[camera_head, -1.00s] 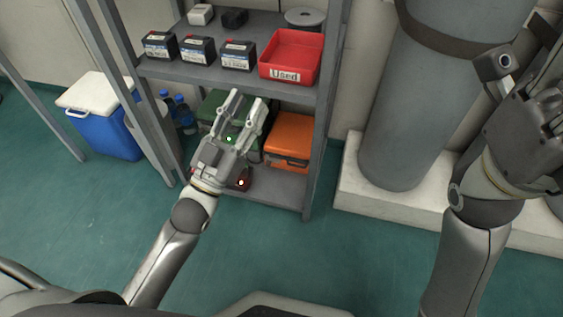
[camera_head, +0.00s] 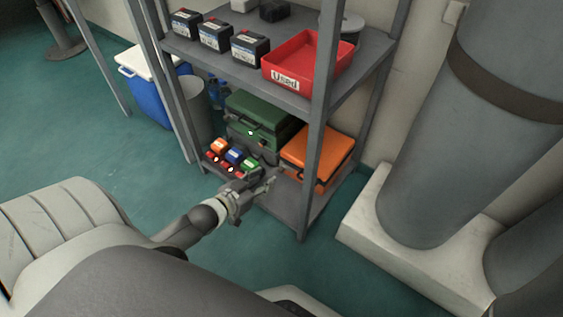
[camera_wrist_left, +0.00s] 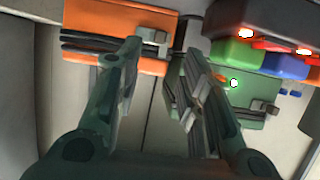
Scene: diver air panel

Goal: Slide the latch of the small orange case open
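The orange case (camera_head: 318,152) lies on the lower shelf, right of the stacked green case (camera_head: 262,112). In the left wrist view the orange case (camera_wrist_left: 112,18) fills the top left, with a dark front band and a small grey latch-like part (camera_wrist_left: 155,36) on it. I cannot tell whether that latch is open. My left gripper (camera_head: 270,182) is low, in front of the shelf, near the orange case's front. In the left wrist view its two fingers (camera_wrist_left: 165,58) are apart, with nothing between them; one fingertip appears close to the latch. My right gripper is out of view.
Small orange, blue and green units (camera_head: 234,156) with red lit parts sit left of the gripper on the lower shelf. A shelf post (camera_head: 317,130) stands at the front right. A red bin (camera_head: 308,60) and black batteries (camera_head: 214,34) are on the shelf above.

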